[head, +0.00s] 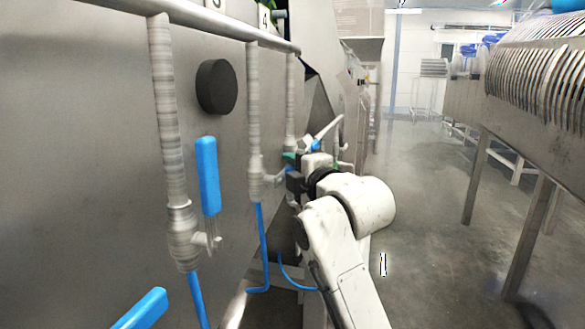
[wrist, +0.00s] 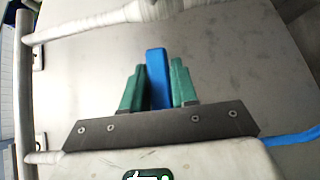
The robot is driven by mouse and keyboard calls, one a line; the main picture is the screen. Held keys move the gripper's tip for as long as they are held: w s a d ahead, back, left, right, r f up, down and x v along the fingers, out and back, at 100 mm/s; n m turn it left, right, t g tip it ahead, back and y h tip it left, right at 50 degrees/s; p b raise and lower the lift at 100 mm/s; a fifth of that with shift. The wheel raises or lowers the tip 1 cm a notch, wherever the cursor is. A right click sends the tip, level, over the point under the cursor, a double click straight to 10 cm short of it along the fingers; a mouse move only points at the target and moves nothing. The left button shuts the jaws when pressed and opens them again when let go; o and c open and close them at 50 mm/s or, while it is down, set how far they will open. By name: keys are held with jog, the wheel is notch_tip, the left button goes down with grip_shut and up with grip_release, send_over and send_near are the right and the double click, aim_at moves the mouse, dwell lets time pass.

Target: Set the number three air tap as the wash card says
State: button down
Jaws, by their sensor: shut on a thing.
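My gripper's green fingers (wrist: 157,85) are shut on a blue tap handle (wrist: 157,62), one on each side of it, in the wrist view. In the head view my gripper (head: 291,160) is at the far pipe (head: 290,100), partly hidden by my own wrist. A nearer tap (head: 183,238) has its blue handle (head: 207,175) upright along its pipe. A middle tap (head: 257,178) is partly hidden by my arm. Number plates (head: 264,15) at the top are cut off or small, so I cannot tell which tap is number three. No wash card is readable.
A steel panel (head: 90,130) with a black round knob (head: 217,87) fills the left. Another blue handle (head: 140,310) juts in at the bottom. Blue hoses (head: 264,245) hang below the taps. A slatted steel machine (head: 540,75) stands right, with open floor (head: 425,200) between.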

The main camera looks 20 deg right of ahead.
aim_at(289, 166)
jog(key=shift+b, duration=0.4)
jog(key=shift+r+n+t+b, duration=0.1)
jog(key=shift+n+t+b, duration=0.35)
jog(key=shift+b, duration=0.4)
jog(key=shift+s+r+n+t+y+b, duration=0.1)
jog(key=shift+r+n+t+y+b, duration=0.35)
jog(key=shift+b, duration=0.75)
jog(key=r+n+b, duration=0.1)
jog(key=b, duration=0.1)
jog(key=r+n+t+y+b, duration=0.1)
jog(key=n+b, duration=0.1)
jog(key=s+n+t+y+b, duration=0.1)
jog(key=b, duration=0.1)
jog(key=shift+a+r+n, duration=0.4)
jog(key=n+y+b, duration=0.1)
jog(key=r+n+y+b, duration=0.1)
jog(key=s+n+t+y+b, duration=0.1)
jog(key=shift+a+r+n, duration=0.25)
jog(key=shift+a+n, duration=0.05)
jog(key=shift+a, duration=0.05)
jog(key=shift+s+a+r+n+g+y+b, duration=0.1)
jog(key=shift+s+a+r+n+y+b, duration=0.2)
jog(key=shift+n+y+b, duration=0.5)
jog(key=shift+s+a+r+n+g+y+b, duration=0.1)
jog(key=shift+s+a+r+n+y+b, duration=0.2)
jog(key=shift+n+y, duration=0.95)
jog(key=shift+s+a+r+n+g+y+b, duration=0.15)
jog(key=shift+s+r+n+y+b, duration=0.15)
jog(key=shift+n+y+b, duration=0.7)
jog(key=shift+n+p, duration=0.35)
